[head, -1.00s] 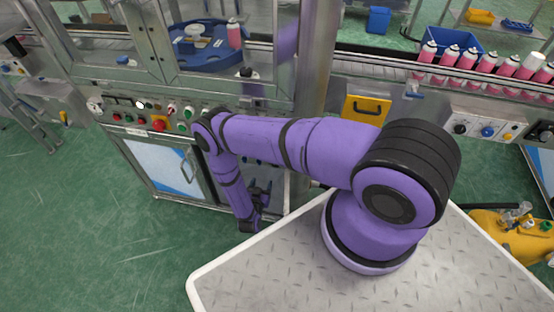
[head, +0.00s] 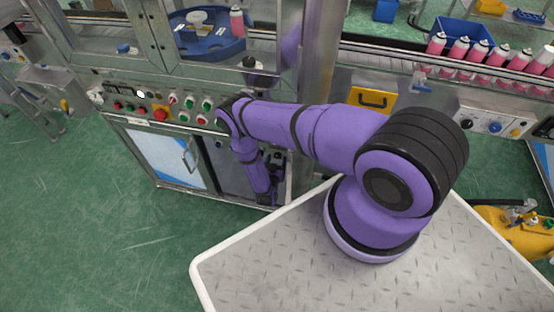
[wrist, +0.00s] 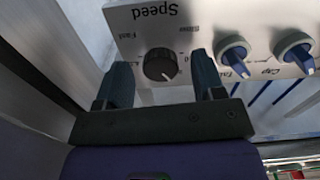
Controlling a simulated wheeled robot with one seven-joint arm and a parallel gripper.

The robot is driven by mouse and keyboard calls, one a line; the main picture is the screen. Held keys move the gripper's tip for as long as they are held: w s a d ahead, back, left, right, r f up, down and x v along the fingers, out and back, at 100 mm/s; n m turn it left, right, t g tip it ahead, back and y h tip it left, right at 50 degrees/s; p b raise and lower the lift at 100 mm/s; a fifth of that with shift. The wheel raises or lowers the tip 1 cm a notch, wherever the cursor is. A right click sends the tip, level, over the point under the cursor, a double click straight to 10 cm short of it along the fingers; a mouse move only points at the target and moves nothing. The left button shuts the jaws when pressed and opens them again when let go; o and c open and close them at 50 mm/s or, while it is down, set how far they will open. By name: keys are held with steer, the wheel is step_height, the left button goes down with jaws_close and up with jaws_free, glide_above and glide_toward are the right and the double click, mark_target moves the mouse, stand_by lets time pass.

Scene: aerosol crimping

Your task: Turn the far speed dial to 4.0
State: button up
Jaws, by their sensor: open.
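In the wrist view a black speed dial (wrist: 160,63) sits on a pale panel (wrist: 185,18) printed "Speed", with "Slow" and "Fast" marks, all upside down. My gripper (wrist: 162,80) is open, with one dark finger to each side of the dial in the picture. Whether the fingers touch the dial or stop short of it cannot be told. The dial's exact setting is too small to read. In the head view my gripper (head: 275,168) is low in front of the machine cabinet, and this dial cannot be made out there.
Two blue-and-white knobs (wrist: 233,53) (wrist: 295,48) stand right of the dial in the wrist view. The cabinet's button panel (head: 128,95) is left of my arm in the head view. A conveyor with pink cans (head: 480,50) runs at the right.

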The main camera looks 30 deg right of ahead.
steer(key=shift+w+d, duration=0.25)
steer(key=shift+d, duration=0.05)
steer(key=shift+c, duration=0.4)
steer(key=c, duration=0.8)
steer(key=shift+m, duration=0.8)
steer(key=shift+c, duration=0.2)
steer(key=o, duration=0.9)
steer(key=v, duration=1.1)
steer(key=shift+w, duration=0.1)
